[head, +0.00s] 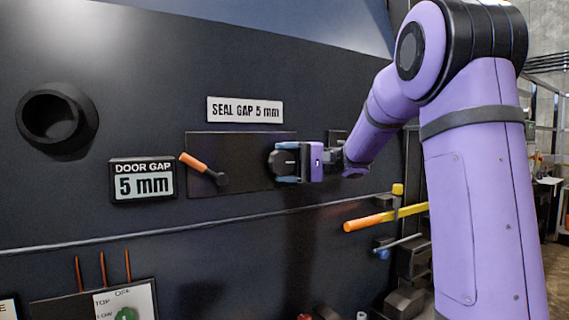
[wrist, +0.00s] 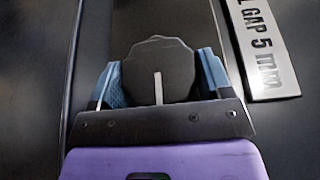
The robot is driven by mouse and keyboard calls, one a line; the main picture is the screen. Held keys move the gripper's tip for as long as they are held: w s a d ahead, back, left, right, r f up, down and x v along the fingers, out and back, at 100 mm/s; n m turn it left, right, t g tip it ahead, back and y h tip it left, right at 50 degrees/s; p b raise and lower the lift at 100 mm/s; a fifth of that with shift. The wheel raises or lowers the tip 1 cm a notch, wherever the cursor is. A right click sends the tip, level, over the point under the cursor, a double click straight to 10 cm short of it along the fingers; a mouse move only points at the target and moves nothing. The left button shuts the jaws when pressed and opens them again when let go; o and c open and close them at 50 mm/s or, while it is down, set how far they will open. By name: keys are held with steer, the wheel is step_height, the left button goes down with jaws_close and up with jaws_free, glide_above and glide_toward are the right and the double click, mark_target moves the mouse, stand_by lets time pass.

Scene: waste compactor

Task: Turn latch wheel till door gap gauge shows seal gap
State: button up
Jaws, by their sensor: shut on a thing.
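The latch wheel (wrist: 158,72) is a dark, many-sided knob with a pale line on its face. It also shows in the head view (head: 281,163), on a dark plate. My gripper (head: 288,164) is shut on the wheel, with a blue-padded finger on each side in the wrist view (wrist: 160,84). The pale line points towards the gripper's palm in the wrist view. The door gap gauge (head: 142,180) reads 5 mm in the head view. The sign above the plate (head: 245,110) reads SEAL GAP 5 mm and partly shows in the wrist view (wrist: 268,50).
An orange-handled lever (head: 203,168) sits on the plate, left of the wheel. A dark round port (head: 55,118) sticks out at the far left. A yellow bar with an orange end (head: 385,216) juts out below my arm. A selector panel (head: 125,302) is at the lower left.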

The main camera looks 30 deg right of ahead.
steer(key=o, duration=0.9)
steer(key=shift+d, duration=0.1)
steer(key=v, duration=1)
steer(key=shift+d, duration=0.3)
steer(key=shift+s, duration=0.1)
steer(key=shift+a, duration=0.1)
